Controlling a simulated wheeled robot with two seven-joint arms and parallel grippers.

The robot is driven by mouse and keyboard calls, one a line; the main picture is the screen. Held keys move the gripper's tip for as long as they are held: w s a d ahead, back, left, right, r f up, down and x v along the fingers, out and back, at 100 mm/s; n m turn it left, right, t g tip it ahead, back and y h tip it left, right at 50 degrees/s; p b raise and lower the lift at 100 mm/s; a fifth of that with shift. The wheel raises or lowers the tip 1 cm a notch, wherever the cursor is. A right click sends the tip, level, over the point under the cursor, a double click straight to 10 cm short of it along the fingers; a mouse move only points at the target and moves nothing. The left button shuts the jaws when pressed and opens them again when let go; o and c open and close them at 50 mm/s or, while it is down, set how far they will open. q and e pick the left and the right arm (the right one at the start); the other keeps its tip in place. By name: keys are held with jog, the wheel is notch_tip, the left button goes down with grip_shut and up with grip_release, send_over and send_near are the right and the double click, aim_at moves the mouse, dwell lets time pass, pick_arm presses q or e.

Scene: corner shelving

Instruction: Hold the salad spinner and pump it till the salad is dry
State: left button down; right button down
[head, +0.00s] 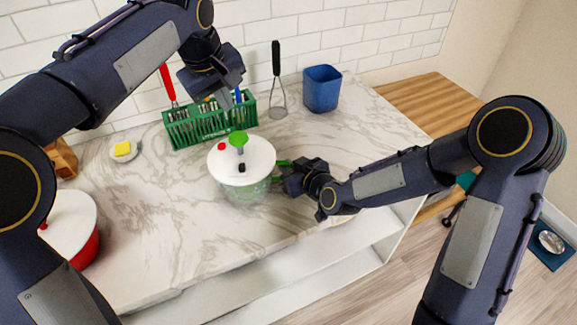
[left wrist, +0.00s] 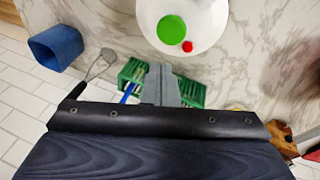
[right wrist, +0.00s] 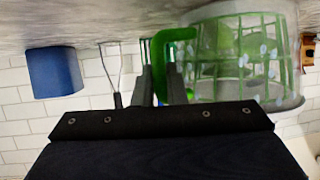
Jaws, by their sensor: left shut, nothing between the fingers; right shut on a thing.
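The salad spinner (head: 222,166) stands upright on the marble counter, with a white lid, a green pump knob (head: 238,138) on top, and a clear bowl with a green basket. Green leaves and droplets show inside the bowl (right wrist: 245,60) in the right wrist view. My right gripper (head: 286,180) is shut on the spinner's green side handle (right wrist: 172,62). My left gripper (head: 227,98) is shut and empty, above and behind the knob, apart from it. The left wrist view shows its closed fingers (left wrist: 160,84) below the knob (left wrist: 171,29) in the picture.
A green utensil holder (head: 190,132) stands just behind the spinner, under my left gripper. A blue container (head: 322,90) and a black-handled utensil (head: 276,70) are at the back.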

aim_at(237, 138)
pick_arm(q)
jog(key=shift+w+d+f+m+t+y, duration=0.1)
jog(key=shift+d+f+m+t, duration=0.1)
jog(key=shift+f+m, duration=1)
jog(key=shift+w+d+f+m+t+y, duration=0.1)
jog(key=shift+d+f+m+t, duration=0.15)
jog(key=shift+f+m, duration=0.95)
jog(key=shift+w+d+f+m+t+y, duration=0.15)
jog(key=shift+f+m, duration=0.65)
jog(key=shift+m, duration=0.8)
jog(key=shift+s, duration=0.1)
jog(key=shift+f, duration=2.45)
jog(key=shift+r, duration=1.25)
